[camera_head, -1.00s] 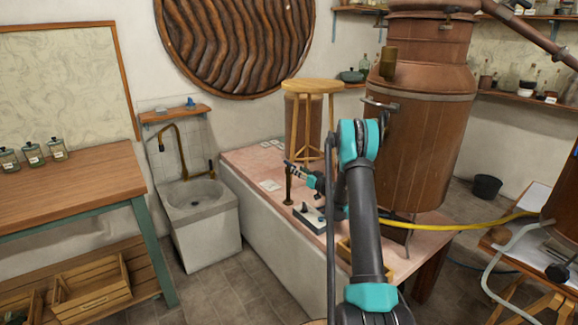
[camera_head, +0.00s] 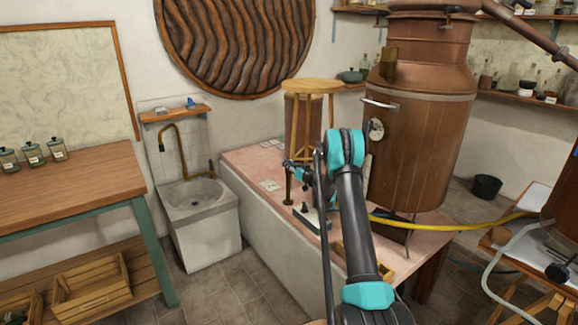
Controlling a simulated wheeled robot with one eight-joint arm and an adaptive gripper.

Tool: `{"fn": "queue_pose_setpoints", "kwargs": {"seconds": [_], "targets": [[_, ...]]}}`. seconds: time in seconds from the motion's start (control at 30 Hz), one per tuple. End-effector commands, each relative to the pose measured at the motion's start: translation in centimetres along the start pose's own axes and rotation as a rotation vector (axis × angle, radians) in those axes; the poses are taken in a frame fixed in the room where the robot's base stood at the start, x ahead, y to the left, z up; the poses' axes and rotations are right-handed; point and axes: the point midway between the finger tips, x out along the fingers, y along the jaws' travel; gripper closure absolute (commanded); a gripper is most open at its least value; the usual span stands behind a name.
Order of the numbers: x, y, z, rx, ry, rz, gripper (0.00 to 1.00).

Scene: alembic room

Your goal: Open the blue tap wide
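I cannot make out a blue tap for certain. A brass swan-neck tap (camera_head: 180,150) rises over the stone sink (camera_head: 201,212) at the left; no blue handle shows on it. A small blue thing (camera_head: 190,102) lies on the little wall shelf above it. My gripper (camera_head: 290,164) is small in the picture, over the pink tiled platform and in front of the stool's legs, beside a thin dark post (camera_head: 288,188). My own arm partly covers it. Its fingers are too small to tell whether they are open or hold anything.
A wooden stool (camera_head: 312,87) and a large copper still (camera_head: 420,150) stand on the platform (camera_head: 252,157). A low pale-and-dark item (camera_head: 309,216) lies under my forearm. A yellow hose (camera_head: 450,226) runs right. A workbench (camera_head: 75,190) stands left; floor shows between.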

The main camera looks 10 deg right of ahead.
Motion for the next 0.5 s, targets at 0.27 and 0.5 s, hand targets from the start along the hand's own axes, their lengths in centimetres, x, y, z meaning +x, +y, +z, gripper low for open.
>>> {"fn": "queue_pose_setpoints", "kwargs": {"seconds": [0.27, 0.5], "targets": [[-0.02, -0.01, 0.0, 0.0, 0.0, 0.0, 1.0], [-0.02, -0.07, 0.02, 0.0, 0.002, 0.012, 1.0]]}}
